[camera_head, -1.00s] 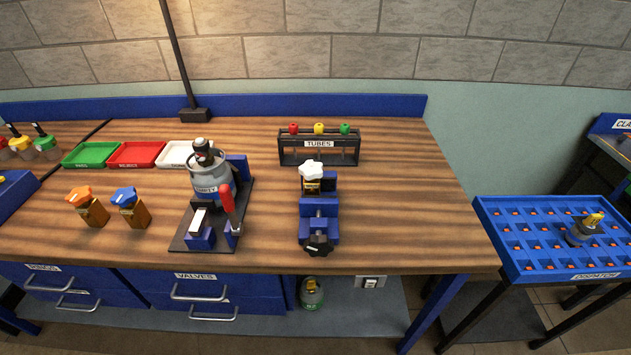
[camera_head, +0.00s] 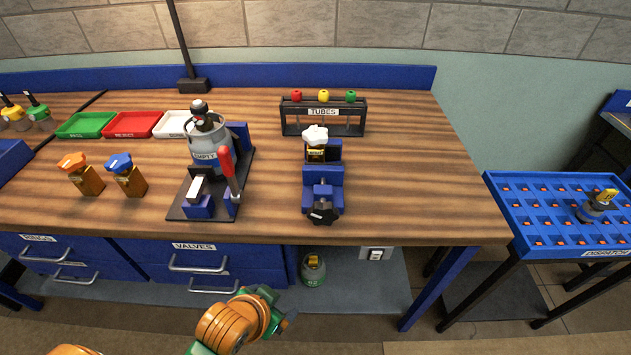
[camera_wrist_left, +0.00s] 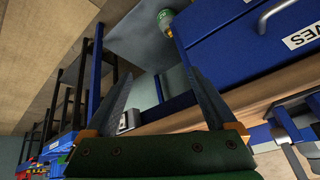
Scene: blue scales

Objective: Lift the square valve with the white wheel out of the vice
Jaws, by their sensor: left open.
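The square valve with the white wheel (camera_head: 316,135) sits upright at the back of the blue vice (camera_head: 322,188) on the workbench. Its brass body shows just under the wheel; the lower part is hidden by the vice. My left gripper (camera_head: 288,319) is low in front of the bench, below the tabletop and well short of the vice. In the left wrist view, its two fingers (camera_wrist_left: 158,95) are spread apart with nothing between them. My right gripper is in neither view.
A rack labelled TUBES (camera_head: 322,116) stands behind the vice. A black fixture with a grey cylinder (camera_head: 208,147) and red lever stands left of it. Two square valves, orange-wheeled (camera_head: 82,173) and blue-wheeled (camera_head: 126,174), stand further left. The bench is clear right of the vice.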

